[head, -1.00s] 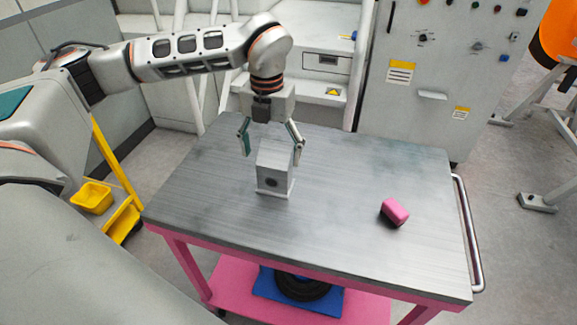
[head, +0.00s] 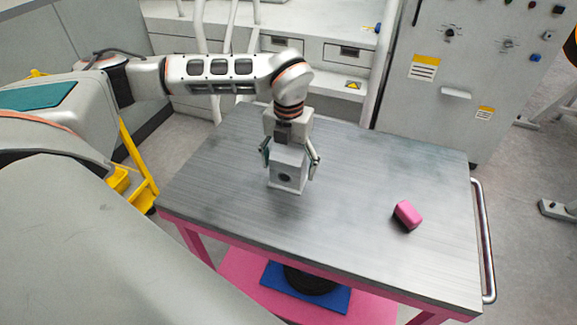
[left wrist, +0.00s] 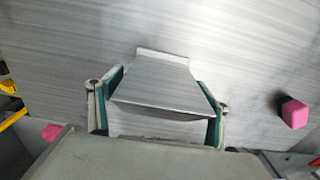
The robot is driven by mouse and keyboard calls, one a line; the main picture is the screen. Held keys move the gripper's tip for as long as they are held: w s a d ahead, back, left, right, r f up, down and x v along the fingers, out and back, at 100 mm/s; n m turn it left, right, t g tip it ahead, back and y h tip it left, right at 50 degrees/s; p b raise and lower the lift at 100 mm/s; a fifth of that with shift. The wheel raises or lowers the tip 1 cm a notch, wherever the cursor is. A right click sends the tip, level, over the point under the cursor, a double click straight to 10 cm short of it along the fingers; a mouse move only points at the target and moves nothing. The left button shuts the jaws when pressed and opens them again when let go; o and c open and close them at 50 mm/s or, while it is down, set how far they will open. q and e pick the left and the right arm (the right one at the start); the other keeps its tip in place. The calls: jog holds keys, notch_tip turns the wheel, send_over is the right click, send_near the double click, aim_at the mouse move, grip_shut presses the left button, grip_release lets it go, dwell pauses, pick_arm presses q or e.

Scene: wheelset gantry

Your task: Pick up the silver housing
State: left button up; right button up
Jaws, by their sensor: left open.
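The silver housing (head: 287,176) is a box with a dark round hole in its front face, and it stands upright on the metal tabletop of the cart. My left gripper (head: 291,160) points down over it, open, with one finger on each side of the housing. In the left wrist view the housing (left wrist: 163,82) lies between the two green-padded fingertips (left wrist: 160,125). I cannot tell whether the pads touch it. My right gripper is not in view.
A pink block (head: 407,214) lies on the right part of the cart top (head: 350,190), clear of the housing. A rail handle (head: 484,240) runs along the cart's right edge. A grey control cabinet (head: 440,90) stands behind. The tabletop is otherwise bare.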

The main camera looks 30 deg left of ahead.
pick_arm(q)
jog(key=c, duration=1.3)
jog(key=shift+r, duration=0.15)
